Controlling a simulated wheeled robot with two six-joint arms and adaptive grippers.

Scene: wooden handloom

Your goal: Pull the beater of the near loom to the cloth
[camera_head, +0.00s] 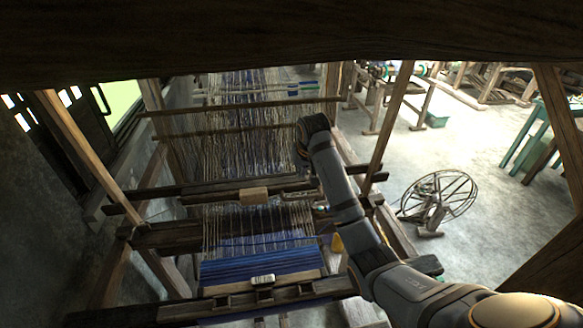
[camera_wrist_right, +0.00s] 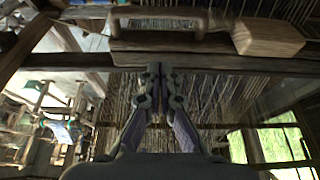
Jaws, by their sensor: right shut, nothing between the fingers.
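The beater is a dark wooden crossbar (camera_head: 215,198) across the warp of the near loom, with a pale wooden block (camera_head: 254,195) on it. In the right wrist view the beater (camera_wrist_right: 215,62) spans the picture above my fingers, with a wooden handle (camera_wrist_right: 160,14) and the block (camera_wrist_right: 268,37). The blue woven cloth (camera_head: 262,266) lies nearer, with bare warp between it and the beater. My right gripper (camera_wrist_right: 157,72) is shut and empty, its tips at the beater's edge; I cannot tell whether they touch. In the head view it is at the far side of the beater (camera_head: 304,178). My left gripper is not in view.
A thick dark beam (camera_head: 290,35) crosses the top of the head view. Slanted loom posts (camera_head: 75,135) stand at the left. A spinning wheel (camera_head: 437,200) stands on the open floor to the right, with a green table (camera_head: 535,130) behind it.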

